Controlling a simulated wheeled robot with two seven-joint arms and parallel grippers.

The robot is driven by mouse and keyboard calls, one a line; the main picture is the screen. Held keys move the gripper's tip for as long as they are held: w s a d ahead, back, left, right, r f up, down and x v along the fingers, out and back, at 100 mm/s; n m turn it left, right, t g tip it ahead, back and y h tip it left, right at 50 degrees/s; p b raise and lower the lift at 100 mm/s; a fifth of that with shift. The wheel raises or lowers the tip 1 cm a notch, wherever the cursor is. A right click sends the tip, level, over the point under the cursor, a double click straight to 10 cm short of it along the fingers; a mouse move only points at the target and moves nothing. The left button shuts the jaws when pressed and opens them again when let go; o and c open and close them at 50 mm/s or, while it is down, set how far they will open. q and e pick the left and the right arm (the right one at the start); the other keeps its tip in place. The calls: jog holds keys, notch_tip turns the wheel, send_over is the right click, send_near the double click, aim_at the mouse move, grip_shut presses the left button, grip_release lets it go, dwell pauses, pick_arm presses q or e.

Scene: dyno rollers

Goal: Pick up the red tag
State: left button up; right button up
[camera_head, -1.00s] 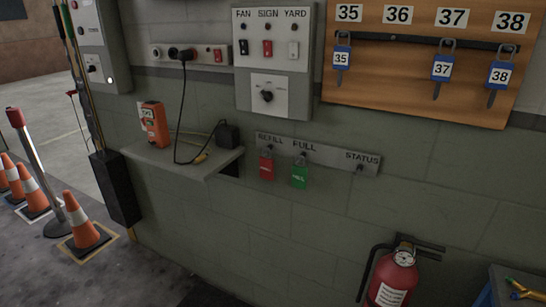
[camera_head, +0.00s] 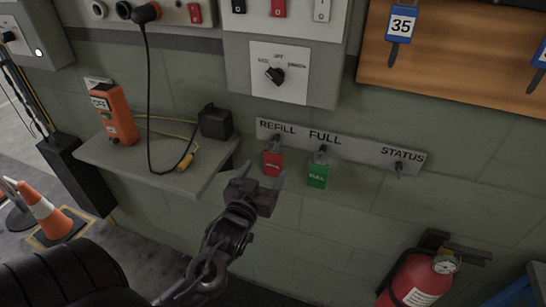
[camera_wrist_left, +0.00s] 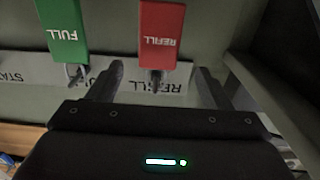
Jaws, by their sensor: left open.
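The red tag (camera_head: 272,163), marked REFILL, hangs from the left hook of a grey label strip (camera_head: 352,151) on the wall. My left gripper (camera_head: 262,180) is open and empty, just below and in front of the red tag in the head view. In the left wrist view the red tag (camera_wrist_left: 162,35) lies beyond the fingertips, between the lines of the two open fingers (camera_wrist_left: 160,80). The green FULL tag (camera_head: 318,174) hangs beside it to the right; it also shows in the left wrist view (camera_wrist_left: 62,25). My right gripper is not in view.
A shelf (camera_head: 190,180) juts from the wall at left, close to my left gripper. It bears an orange device (camera_head: 114,114), a black box (camera_head: 215,122) and cables. The STATUS hook (camera_head: 398,168) is empty. A fire extinguisher (camera_head: 420,278) hangs at lower right.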

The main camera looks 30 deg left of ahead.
aim_at(272, 157)
pick_arm(q)
jog(key=shift+w+r, duration=0.15)
jog(key=shift+w, duration=0.35)
jog(key=x, duration=0.1)
jog(key=p+x, duration=0.1)
jog(key=x, duration=0.2)
jog(key=shift+w+r+p, duration=0.2)
jog(key=shift+r+p, duration=0.05)
jog(key=shift+p, duration=0.15)
jog(key=shift+w+a+f, duration=0.1)
jog(key=shift+w, duration=0.45)
jog(key=c, duration=1)
jog(key=shift+c, duration=0.2)
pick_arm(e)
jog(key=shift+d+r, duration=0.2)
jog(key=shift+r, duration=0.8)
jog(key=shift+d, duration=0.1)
